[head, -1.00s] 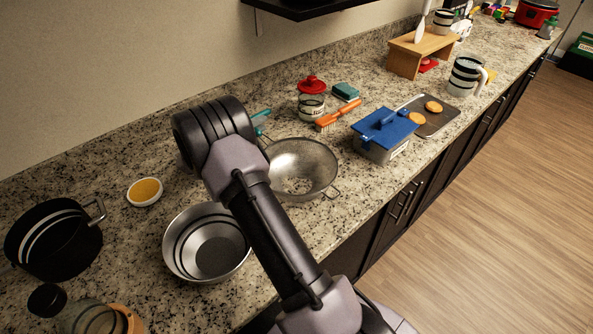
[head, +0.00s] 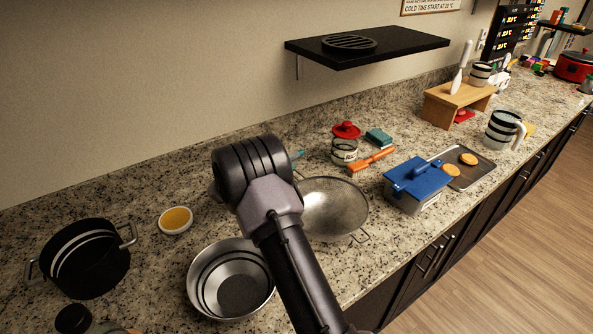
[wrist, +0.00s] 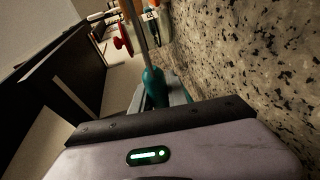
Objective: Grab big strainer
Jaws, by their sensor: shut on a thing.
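The big strainer (head: 335,208) is a round metal mesh bowl on the granite counter in the head view, open side up, with a wire loop on its near right rim. My arm covers its left edge. My gripper (wrist: 158,98) is hidden behind my arm in the head view. In the wrist view it is shut on a teal handle (wrist: 154,84) with thin metal rods running from its far end. A bit of teal (head: 297,156) shows beside my arm in the head view. The strainer's bowl is not clear in the wrist view, so I cannot tell whether the handle belongs to it.
A metal bowl (head: 231,280) and a black pot (head: 90,262) stand left of the strainer. A red-lidded jar (head: 345,148), an orange brush (head: 371,160) and a blue-lidded box (head: 418,180) are behind and right. A black shelf (head: 368,47) hangs above.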

